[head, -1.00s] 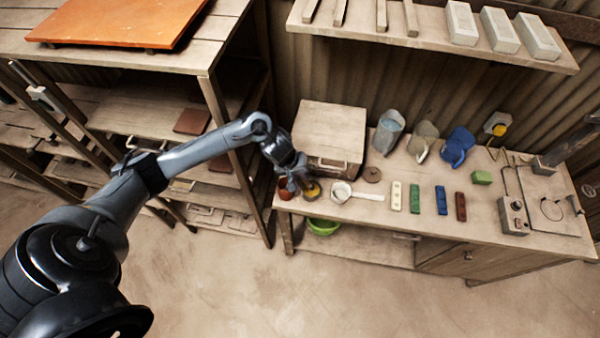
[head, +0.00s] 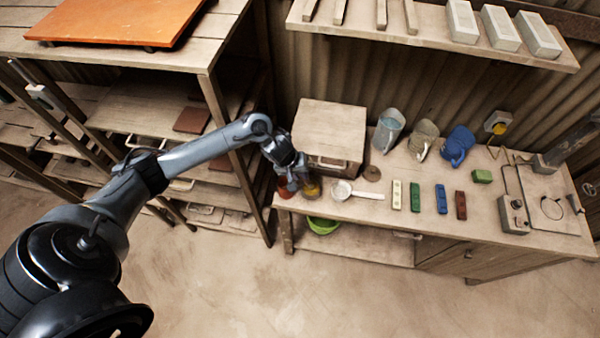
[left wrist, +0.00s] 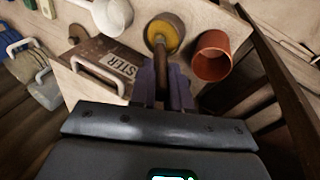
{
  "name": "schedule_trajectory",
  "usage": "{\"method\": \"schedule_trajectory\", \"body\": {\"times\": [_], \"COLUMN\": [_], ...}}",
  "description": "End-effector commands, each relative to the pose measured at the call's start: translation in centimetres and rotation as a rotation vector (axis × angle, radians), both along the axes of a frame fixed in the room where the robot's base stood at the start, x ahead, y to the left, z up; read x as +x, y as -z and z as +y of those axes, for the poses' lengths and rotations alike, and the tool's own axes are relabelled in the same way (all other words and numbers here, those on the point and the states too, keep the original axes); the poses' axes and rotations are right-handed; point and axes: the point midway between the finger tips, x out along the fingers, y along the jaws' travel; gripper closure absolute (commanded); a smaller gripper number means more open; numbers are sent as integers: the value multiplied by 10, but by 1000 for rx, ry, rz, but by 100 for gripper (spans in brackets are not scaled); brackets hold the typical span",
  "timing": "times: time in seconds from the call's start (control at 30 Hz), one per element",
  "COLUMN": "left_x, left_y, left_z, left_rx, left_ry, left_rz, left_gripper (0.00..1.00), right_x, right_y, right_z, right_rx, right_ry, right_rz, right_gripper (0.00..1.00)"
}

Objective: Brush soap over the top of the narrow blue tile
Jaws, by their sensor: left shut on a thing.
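The narrow blue tile (head: 441,199) lies flat on the bench in the head view, in a row between a green tile (head: 415,197) and a dark red tile (head: 460,205). My left gripper (head: 291,184) is at the bench's left end, well left of the blue tile. In the left wrist view my left gripper (left wrist: 163,98) is shut on a brown handle (left wrist: 160,62). The handle runs to a round yellow-topped pot (left wrist: 166,28), also seen in the head view (head: 312,188). I cannot tell whether the handle's far end touches the soap-coloured surface. My right gripper is out of view.
A terracotta pot (left wrist: 212,60) stands beside the yellow one. A white scoop (head: 345,191) and a cream tile (head: 397,195) lie between my gripper and the blue tile. A wooden box (head: 330,128) and several jugs (head: 388,130) stand behind.

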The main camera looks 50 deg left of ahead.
Motion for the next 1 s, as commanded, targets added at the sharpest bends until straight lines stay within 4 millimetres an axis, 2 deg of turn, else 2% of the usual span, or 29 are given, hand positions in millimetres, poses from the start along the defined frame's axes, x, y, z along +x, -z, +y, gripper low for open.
{"method": "schedule_trajectory", "body": {"times": [1.0], "left_x": [-1], "left_y": [1], "left_z": [0], "left_rx": [0], "left_ry": [0], "left_rz": [3], "left_gripper": [100], "right_x": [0], "right_y": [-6], "right_z": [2], "right_rx": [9], "right_ry": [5], "right_rz": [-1], "right_gripper": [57]}}
